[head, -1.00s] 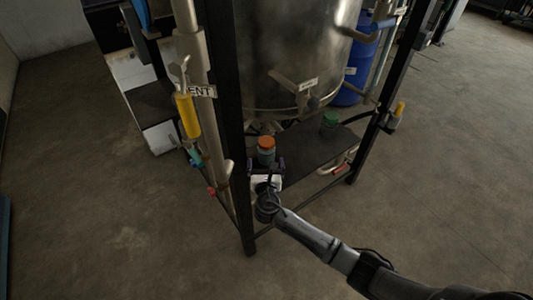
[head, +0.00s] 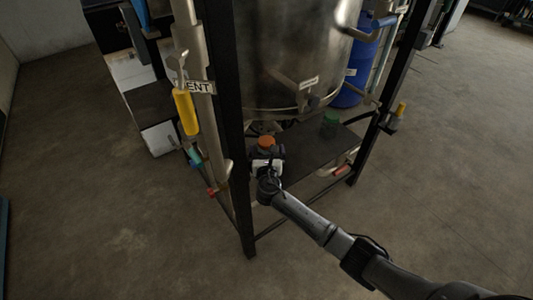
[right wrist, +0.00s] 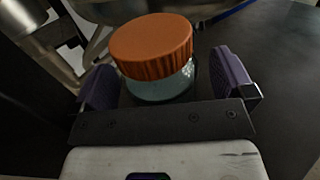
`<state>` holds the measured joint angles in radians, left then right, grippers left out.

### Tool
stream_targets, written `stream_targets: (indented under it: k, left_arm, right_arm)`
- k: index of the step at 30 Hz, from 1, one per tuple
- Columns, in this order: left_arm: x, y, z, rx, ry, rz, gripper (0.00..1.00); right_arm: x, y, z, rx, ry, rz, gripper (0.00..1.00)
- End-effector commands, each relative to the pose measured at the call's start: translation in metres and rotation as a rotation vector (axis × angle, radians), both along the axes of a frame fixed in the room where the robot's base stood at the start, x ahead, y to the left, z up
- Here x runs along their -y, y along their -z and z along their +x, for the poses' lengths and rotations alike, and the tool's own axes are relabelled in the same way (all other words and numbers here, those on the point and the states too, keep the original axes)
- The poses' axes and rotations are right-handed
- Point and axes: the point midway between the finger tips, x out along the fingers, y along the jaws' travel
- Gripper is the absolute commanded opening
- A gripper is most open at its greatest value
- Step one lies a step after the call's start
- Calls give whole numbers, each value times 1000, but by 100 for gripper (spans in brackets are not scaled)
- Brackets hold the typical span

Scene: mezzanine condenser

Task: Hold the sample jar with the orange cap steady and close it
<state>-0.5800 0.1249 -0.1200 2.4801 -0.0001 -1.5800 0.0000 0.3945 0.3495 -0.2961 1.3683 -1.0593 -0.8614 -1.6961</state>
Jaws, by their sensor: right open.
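The sample jar with the orange cap (head: 266,142) stands upright on the dark shelf under the steel tank. In the right wrist view the orange cap (right wrist: 152,47) sits on the clear jar body (right wrist: 160,86); I cannot tell whether it is tight. My right gripper (head: 267,158) is at the jar from the front. In the right wrist view its two purple-padded fingers (right wrist: 167,84) are open, one on each side of the jar body, with gaps between pads and glass. My left gripper is not in view.
A green-capped jar (head: 330,123) stands farther right on the dark shelf (head: 305,160). A black frame post (head: 236,160) rises just left of the orange-capped jar. The steel tank (head: 290,55) hangs close above. A yellow-handled valve (head: 186,113) is at left.

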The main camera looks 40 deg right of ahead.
Motion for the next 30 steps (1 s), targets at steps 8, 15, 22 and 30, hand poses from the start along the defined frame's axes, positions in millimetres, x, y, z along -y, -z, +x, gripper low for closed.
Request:
stream_targets:
  k: [8,15,22,30]
  left_arm:
    - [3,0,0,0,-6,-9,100]
    - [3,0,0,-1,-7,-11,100]
    - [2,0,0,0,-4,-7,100]
    - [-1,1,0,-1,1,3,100]
  right_arm:
    - [2,0,2,-1,0,1,100]
    - [2,0,2,-1,0,-1,90]
    - [2,0,2,-1,0,-1,68]
    - [2,0,2,-1,0,1,43]
